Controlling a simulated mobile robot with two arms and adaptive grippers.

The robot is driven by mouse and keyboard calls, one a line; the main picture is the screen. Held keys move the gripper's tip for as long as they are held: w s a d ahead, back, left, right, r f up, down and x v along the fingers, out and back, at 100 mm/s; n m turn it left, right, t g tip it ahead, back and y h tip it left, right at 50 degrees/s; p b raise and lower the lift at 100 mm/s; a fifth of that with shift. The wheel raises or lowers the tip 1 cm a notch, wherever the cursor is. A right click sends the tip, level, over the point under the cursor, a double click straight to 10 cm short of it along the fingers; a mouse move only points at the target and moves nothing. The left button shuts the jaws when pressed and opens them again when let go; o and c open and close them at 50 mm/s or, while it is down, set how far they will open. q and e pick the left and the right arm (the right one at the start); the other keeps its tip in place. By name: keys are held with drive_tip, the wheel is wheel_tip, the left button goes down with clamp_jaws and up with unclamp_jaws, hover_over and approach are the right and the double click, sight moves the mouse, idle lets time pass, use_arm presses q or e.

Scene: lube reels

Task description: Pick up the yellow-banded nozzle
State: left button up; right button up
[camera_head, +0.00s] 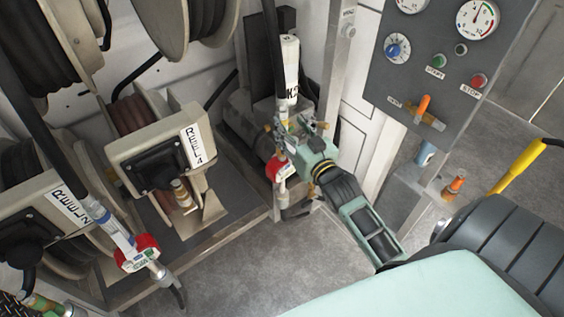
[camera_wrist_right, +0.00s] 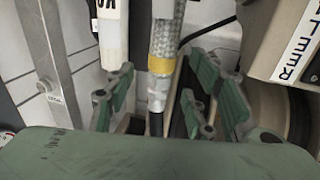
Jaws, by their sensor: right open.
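The yellow-banded nozzle (camera_wrist_right: 160,66) shows in the right wrist view as an upright grey braided shaft with a yellow band and a metal part below it. It stands between the green finger pads of my right gripper (camera_wrist_right: 160,95), which is open, with visible gaps on both sides. In the head view my right gripper (camera_head: 296,143) is at the nozzle hanging beside the post, above a red-guarded part (camera_head: 281,168). The gripper hides part of the nozzle there. A white sleeve labelled with black letters (camera_head: 290,68) hangs right beside it.
Reel 4 (camera_head: 150,150) and reel 2 (camera_head: 45,225) stand at left. Another nozzle with a red guard (camera_head: 136,252) hangs at lower left. A grey control panel (camera_head: 437,60) with gauges and buttons is at right. Bare floor (camera_head: 250,265) lies below.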

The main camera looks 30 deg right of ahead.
sight(285, 121)
drive_tip(key=w, duration=0.2)
drive_tip(key=w+p, duration=0.1)
drive_tip(key=w, duration=0.2)
drive_tip(key=shift+w+d+f, duration=0.1)
drive_tip(key=shift+d+f, duration=0.1)
drive_tip(key=shift+c, duration=0.4)
clamp_jaws()
drive_tip(key=shift+r, duration=0.2)
